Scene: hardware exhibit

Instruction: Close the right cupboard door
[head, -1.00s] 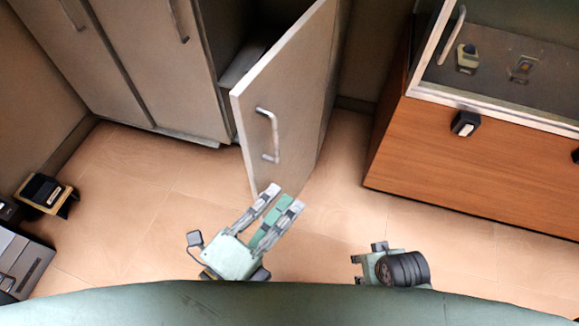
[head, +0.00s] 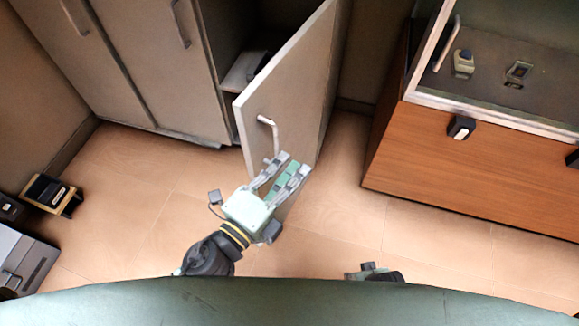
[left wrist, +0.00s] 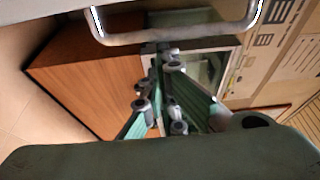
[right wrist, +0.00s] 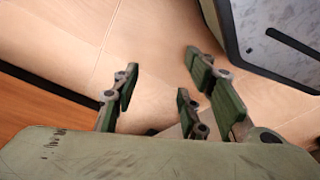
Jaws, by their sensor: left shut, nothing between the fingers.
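The right cupboard door (head: 292,85) is a tall grey panel standing wide open, swung out into the room. Its curved metal handle (head: 272,130) is on the face turned towards me, near the free edge. The handle also shows large across the top of the left wrist view (left wrist: 180,36). My left gripper (head: 293,161) is shut and empty, just below the handle, in front of the door's lower part; I cannot tell whether it touches the door. My right gripper (head: 374,271) is mostly hidden low in the head view; in the right wrist view (right wrist: 165,75) its fingers are apart and empty.
The cupboard's closed doors (head: 150,70) stand left of the opening, where a shelf (head: 245,72) shows. A wooden display case (head: 470,165) with a glass top stands at the right. A small stool-like item (head: 50,193) is at far left. The tiled floor between is clear.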

